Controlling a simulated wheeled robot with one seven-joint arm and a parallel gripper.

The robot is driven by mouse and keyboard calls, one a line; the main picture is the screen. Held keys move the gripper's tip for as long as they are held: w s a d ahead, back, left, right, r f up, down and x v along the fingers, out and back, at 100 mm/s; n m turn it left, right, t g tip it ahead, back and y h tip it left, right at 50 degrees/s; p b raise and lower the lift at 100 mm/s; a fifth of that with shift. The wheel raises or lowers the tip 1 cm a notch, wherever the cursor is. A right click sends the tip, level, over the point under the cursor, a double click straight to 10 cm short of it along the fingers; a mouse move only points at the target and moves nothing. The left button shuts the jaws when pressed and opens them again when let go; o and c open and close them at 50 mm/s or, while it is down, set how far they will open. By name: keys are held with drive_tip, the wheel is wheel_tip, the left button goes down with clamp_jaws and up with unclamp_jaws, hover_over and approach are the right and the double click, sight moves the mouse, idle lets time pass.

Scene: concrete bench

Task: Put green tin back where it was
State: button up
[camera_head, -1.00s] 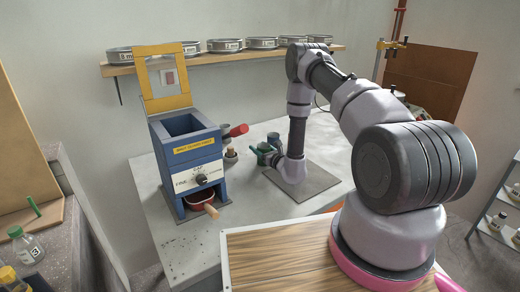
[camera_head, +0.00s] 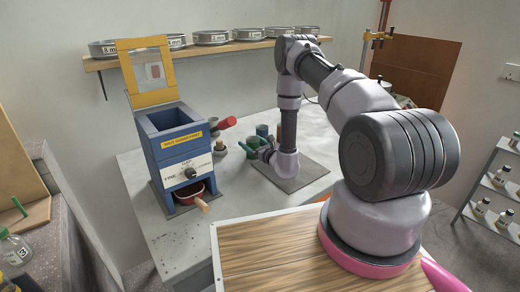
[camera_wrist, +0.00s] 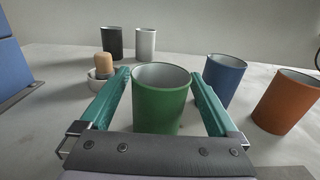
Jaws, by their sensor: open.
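The green tin (camera_wrist: 160,105) stands upright and open-topped on the grey bench in the wrist view, between the two teal fingers of my gripper (camera_wrist: 159,76). The fingers are apart, one on each side of it, with a gap showing at the right; contact on the left is unclear. In the head view the green tin (camera_head: 253,142) is small and partly hidden by my gripper (camera_head: 262,150). A blue tin (camera_wrist: 224,80) stands just right of the right finger, and an orange tin (camera_wrist: 286,101) stands farther right.
A black tin (camera_wrist: 111,43) and a white tin (camera_wrist: 145,43) stand behind. A cork-coloured piece in a pale dish (camera_wrist: 101,74) is near the left finger. The blue machine (camera_head: 180,150) stands at the bench's left. A dark mat (camera_head: 310,176) lies under my arm.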

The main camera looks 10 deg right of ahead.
drive_tip(key=v, duration=1)
drive_tip(key=s+a+r+n+g+y, duration=0.2)
drive_tip(key=a+r+n+g+y, duration=0.25)
drive_tip(key=r, duration=0.45)
drive_tip(key=s+a+r+n+g+y, duration=0.1)
drive_tip(key=a+r+n+g+y, duration=0.3)
drive_tip(key=r, duration=0.5)
drive_tip(key=s+a+r+n+g+y, duration=0.25)
drive_tip(key=a+r+n, duration=0.2)
drive_tip(key=r, duration=0.45)
drive_tip(key=s+d+r+n+g+h, duration=0.1)
drive_tip(key=s+r+n+g+h, duration=0.35)
drive_tip(key=s, duration=0.45)
drive_tip(key=s+d+r+n+g+h, duration=0.1)
drive_tip(key=s+r+n+g+h, duration=0.15)
drive_tip(key=s+r+n, duration=0.45)
drive_tip(key=s+d+r+n+t+h, duration=0.1)
drive_tip(key=s+d+r+t+h, duration=0.2)
drive_tip(key=d, duration=0.3)
drive_tip(key=s+d+r+n+t+h, duration=0.2)
drive_tip(key=s+d+r+t+h, duration=0.2)
drive_tip(key=d+t+h, duration=0.1)
drive_tip(key=shift+s+d+t+h, duration=0.15)
drive_tip(key=shift+d+t+h, duration=0.2)
drive_tip(key=shift+d, duration=0.2)
